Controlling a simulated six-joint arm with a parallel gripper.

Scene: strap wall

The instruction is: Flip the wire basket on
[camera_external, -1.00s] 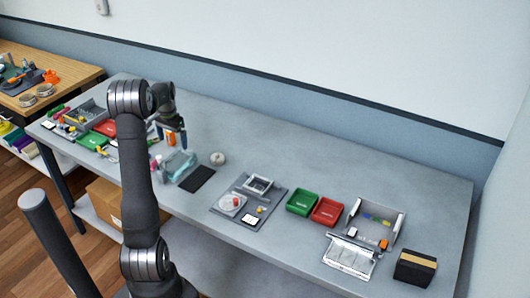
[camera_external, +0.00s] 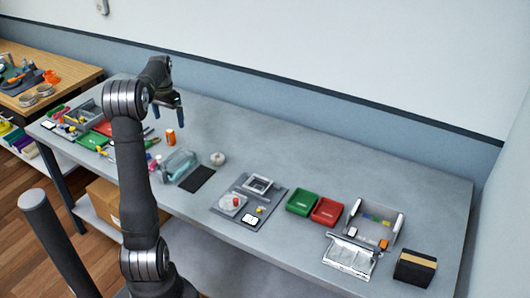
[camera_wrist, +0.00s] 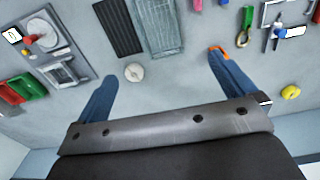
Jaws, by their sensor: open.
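I cannot pick out a wire basket for certain. A silvery, shiny panel (camera_external: 350,256) lies at the front of a grey open bin (camera_external: 392,238) on the right of the bench; its make-up is too small to tell. A small square grey frame (camera_external: 257,184) sits on a dark board further left. My gripper (camera_external: 168,108) is raised over the left-middle of the bench, fingers down, well away from these. In the wrist view my gripper (camera_wrist: 165,88) has its two bluish fingers spread wide, with only bench top and a round white object (camera_wrist: 134,72) visible between them.
Green (camera_external: 301,201) and red (camera_external: 327,211) trays stand near the bin, with a black box (camera_external: 415,267) at far right. A dark mat (camera_external: 197,179), a teal item (camera_external: 180,164) and an orange can (camera_external: 171,137) are nearer my arm. The bench's back strip is clear.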

